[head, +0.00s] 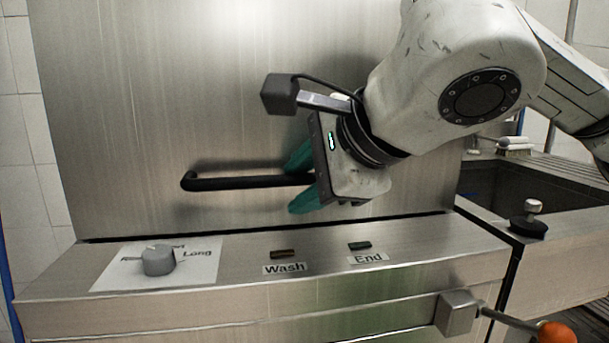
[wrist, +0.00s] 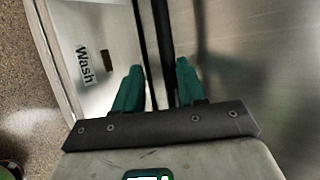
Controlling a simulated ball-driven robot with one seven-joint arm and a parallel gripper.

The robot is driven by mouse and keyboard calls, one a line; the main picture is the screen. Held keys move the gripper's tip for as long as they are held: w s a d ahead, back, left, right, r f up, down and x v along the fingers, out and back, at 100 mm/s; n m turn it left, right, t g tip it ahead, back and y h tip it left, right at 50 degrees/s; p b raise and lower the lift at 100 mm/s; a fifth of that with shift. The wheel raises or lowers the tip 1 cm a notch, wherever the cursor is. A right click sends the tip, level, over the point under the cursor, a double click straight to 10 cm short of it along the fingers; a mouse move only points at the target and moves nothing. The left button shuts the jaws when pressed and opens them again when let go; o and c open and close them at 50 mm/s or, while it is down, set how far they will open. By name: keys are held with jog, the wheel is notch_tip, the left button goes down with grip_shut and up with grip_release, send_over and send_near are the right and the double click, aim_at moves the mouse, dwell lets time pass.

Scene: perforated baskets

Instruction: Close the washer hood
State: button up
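The washer hood (head: 150,110) is a large brushed-steel panel filling the left and middle of the head view. Its lower edge sits just above the control panel, with a thin dark seam between them. A black horizontal bar handle (head: 235,182) is fixed on the hood. My gripper (head: 290,187) is at the handle's right part, with one teal finger above the bar and one below it. In the wrist view the handle (wrist: 163,35) runs between the fingers of my gripper (wrist: 158,65), which are apart with space beside the bar. The handle's right end is hidden behind my gripper.
The control panel (head: 225,262) below carries a grey knob (head: 158,260) and the Wash (head: 284,254) and End (head: 360,245) buttons. A lever with an orange ball (head: 556,333) sticks out at lower right. A sink (head: 510,190) lies to the right.

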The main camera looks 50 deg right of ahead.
jog(key=shift+r, duration=0.1)
jog(key=shift+r, duration=0.15)
jog(key=shift+p+v, duration=1.85)
jog(key=shift+v, duration=3.4)
jog(key=shift+s, duration=0.1)
